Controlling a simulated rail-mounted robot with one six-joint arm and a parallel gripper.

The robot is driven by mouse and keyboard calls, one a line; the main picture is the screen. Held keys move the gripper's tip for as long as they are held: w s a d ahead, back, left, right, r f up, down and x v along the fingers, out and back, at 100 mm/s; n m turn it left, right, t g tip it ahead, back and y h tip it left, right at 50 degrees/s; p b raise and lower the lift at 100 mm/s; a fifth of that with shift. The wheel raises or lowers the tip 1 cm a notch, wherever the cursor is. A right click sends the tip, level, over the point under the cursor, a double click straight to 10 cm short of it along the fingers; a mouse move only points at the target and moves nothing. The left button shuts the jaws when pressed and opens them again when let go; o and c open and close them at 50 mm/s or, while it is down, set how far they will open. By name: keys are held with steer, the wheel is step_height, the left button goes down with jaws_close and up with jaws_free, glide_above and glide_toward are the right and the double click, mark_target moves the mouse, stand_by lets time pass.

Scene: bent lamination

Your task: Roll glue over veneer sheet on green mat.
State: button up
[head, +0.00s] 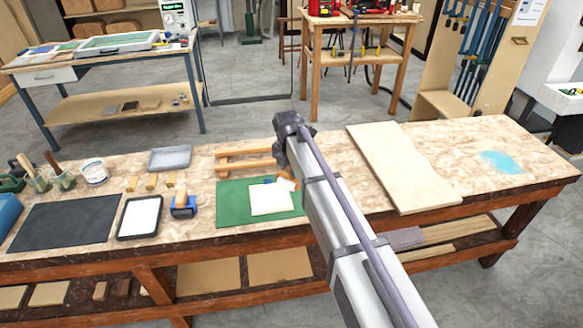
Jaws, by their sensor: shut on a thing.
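The green mat (229,208) lies on the workbench near the middle. A pale veneer sheet (268,203) lies on it. A small orange-brown and white piece (287,183), with a bit of blue beside it, shows at the sheet's far right edge; it may be part of a roller, but I cannot tell. My arm crosses in front from the lower right and hides the right part of the mat. My gripper is hidden behind the arm, so its hold does not show. A black-rimmed tray with white content (140,217) stands left of the mat.
A blue holder with a wooden piece (185,206) stands between tray and mat. A dark mat (65,222), a grey tray (170,158) and jars with brushes lie left. Wooden bars (245,164) lie behind the mat. A large pale board (402,165) lies right.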

mark_target(285, 183)
steer(key=shift+f+b, duration=3.3)
steer(key=shift+f, duration=0.3)
steer(key=shift+a+r, duration=0.2)
steer(key=shift+r, duration=0.1)
steer(key=shift+s+a, duration=0.15)
steer(key=shift+a, duration=0.55)
steer(key=shift+d, duration=0.4)
steer(key=r+p, duration=0.1)
steer(key=d+r+p, duration=0.1)
steer(key=shift+p, duration=0.3)
step_height(285, 183, up, 6)
steer(key=p, duration=0.5)
steer(key=shift+f, duration=0.25)
steer(key=shift+f, duration=0.1)
steer(key=f+b, duration=0.2)
steer(key=w+f+b, duration=0.1)
steer(key=f, duration=0.1)
steer(key=f+b, duration=0.2)
steer(key=shift+w+a+b, duration=0.15)
steer(key=shift+a+b, duration=0.2)
